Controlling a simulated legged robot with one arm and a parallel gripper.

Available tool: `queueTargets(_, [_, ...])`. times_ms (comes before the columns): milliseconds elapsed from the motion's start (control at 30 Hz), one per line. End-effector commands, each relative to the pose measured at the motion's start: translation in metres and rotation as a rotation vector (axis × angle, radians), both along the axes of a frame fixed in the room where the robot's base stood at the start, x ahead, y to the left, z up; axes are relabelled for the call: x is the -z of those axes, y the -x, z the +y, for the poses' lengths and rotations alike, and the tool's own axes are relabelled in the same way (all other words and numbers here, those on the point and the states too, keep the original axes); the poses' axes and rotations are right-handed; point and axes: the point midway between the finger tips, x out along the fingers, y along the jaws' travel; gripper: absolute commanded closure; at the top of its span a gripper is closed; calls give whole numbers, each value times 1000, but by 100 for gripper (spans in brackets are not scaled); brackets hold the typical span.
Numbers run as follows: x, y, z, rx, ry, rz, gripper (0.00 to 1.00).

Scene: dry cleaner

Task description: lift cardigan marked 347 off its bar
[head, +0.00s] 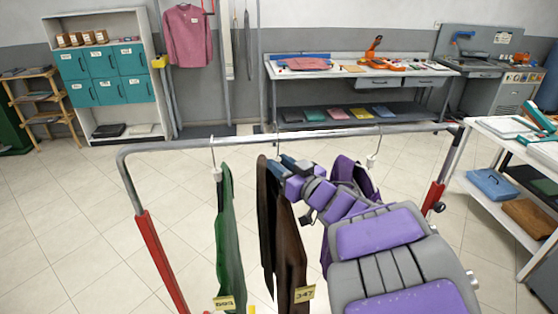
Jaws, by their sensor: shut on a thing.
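The brown cardigan (283,225) hangs in the middle of the head view, with a yellow tag (304,294) reading 347. My gripper (281,163) is shut at the top of this cardigan, on its hanger; the fingers cover the hanger's neck. A thin hook seems to rise from there to the bar (290,137), but I cannot tell whether it still rests on it.
A green garment (226,240) with a yellow tag hangs to the left on the same bar. A purple garment (352,178) hangs to the right, partly behind my arm. Red and grey posts (160,260) hold the bar. A white shelf table (500,190) stands at right. The tiled floor behind is clear.

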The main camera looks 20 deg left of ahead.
Motion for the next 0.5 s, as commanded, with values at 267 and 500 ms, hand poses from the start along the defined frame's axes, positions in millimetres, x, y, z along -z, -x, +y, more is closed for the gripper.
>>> queueTargets(267, [-10, 46, -33, 4, -1, -3, 100])
queueTargets(500, [-13, 79, -55, 1, -1, -5, 100])
